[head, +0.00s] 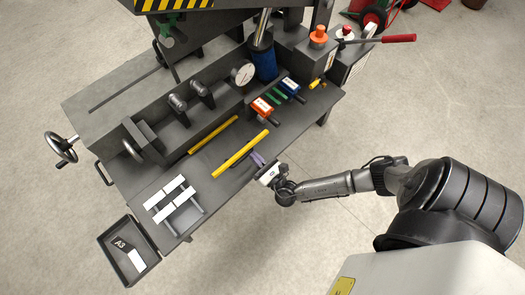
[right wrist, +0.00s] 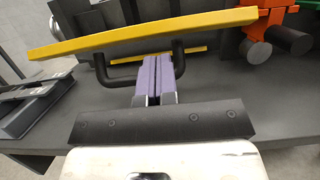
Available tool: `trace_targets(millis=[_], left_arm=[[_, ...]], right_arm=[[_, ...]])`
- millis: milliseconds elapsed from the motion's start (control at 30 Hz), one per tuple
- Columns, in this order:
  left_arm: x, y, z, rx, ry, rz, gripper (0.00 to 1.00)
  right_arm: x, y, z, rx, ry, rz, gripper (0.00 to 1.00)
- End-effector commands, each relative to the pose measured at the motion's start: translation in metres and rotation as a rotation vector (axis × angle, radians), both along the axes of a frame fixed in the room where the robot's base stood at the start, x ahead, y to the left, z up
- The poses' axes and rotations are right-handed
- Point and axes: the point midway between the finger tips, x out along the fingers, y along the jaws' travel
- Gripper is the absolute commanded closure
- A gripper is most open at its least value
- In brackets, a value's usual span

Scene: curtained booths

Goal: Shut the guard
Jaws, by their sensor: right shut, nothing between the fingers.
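A yellow bar (head: 240,155) with a black handle (right wrist: 122,83) on its near side sits over the dark bench; it looks like the guard's edge, though I cannot tell for sure. The bar also spans the right wrist view (right wrist: 110,41). My right gripper (head: 258,158) has purple fingers, which are closed together and empty. In the right wrist view the fingers (right wrist: 158,62) overlap the handle's middle, below the bar. I cannot tell whether they touch it. My left gripper is not in view.
A second yellow strip (head: 213,134) lies farther back on the machine. Orange (head: 262,107) and blue (head: 290,87) tagged items stand to the right. A dial gauge (head: 242,73), a handwheel (head: 62,148), white-topped pieces (head: 170,198) and a black tray (head: 128,250) are around. The floor in front is clear.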

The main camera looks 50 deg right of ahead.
Motion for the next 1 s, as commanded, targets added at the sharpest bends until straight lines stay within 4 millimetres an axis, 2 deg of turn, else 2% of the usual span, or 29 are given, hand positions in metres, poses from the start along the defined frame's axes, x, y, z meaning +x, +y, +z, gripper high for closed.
trace_targets(millis=[233, 733, 1000], left_arm=[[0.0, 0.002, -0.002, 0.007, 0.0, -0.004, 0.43], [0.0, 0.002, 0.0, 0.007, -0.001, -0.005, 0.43], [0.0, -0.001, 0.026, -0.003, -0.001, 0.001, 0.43]], right_arm=[[0.009, -0.002, 0.017, 0.001, 0.0, -0.001, 1.0], [0.01, -0.002, 0.02, 0.001, 0.003, -0.001, 1.0], [0.015, -0.002, 0.036, 0.01, 0.055, 0.0, 1.0]])
